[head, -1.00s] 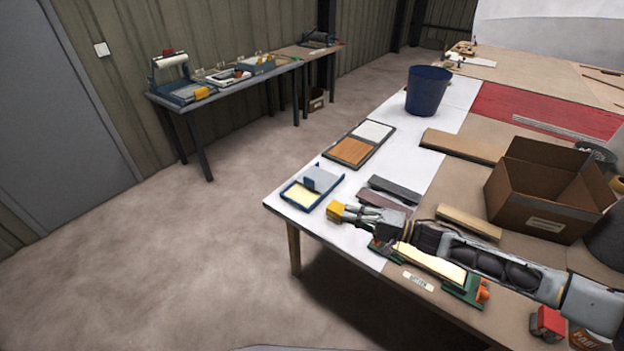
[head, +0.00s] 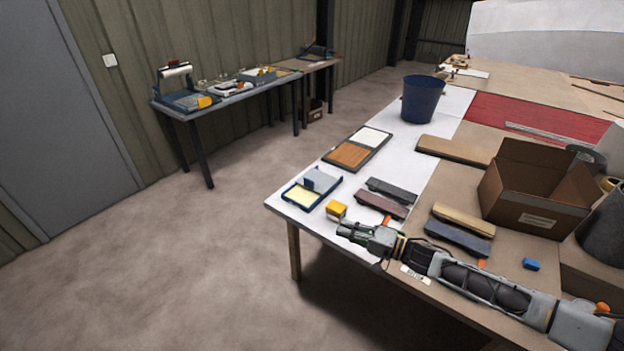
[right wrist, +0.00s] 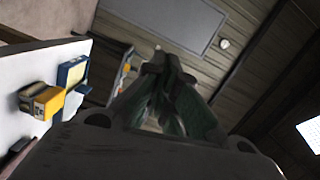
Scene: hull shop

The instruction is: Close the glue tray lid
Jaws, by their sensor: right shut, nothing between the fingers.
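The glue tray (head: 289,192) is a shallow blue tray near the table's left corner. Pale cream glue (head: 300,197) shows uncovered in its front part. A grey-blue panel, seemingly the lid (head: 325,178), lies over the back part, with a small upright blue piece at its front edge. The tray also shows in the right wrist view (right wrist: 73,72). My right gripper (head: 342,229) is shut and empty over the table's front edge, to the right and nearer than the tray, apart from it. Its fingers (right wrist: 165,68) are together in the wrist view. My left gripper is out of view.
A yellow box (head: 337,210) stands between my right gripper and the tray. Dark sanding blocks (head: 385,198), a panel tray (head: 351,155), a blue bucket (head: 422,100) and a cardboard box (head: 515,205) stand farther back. White table surface left of the yellow box is clear.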

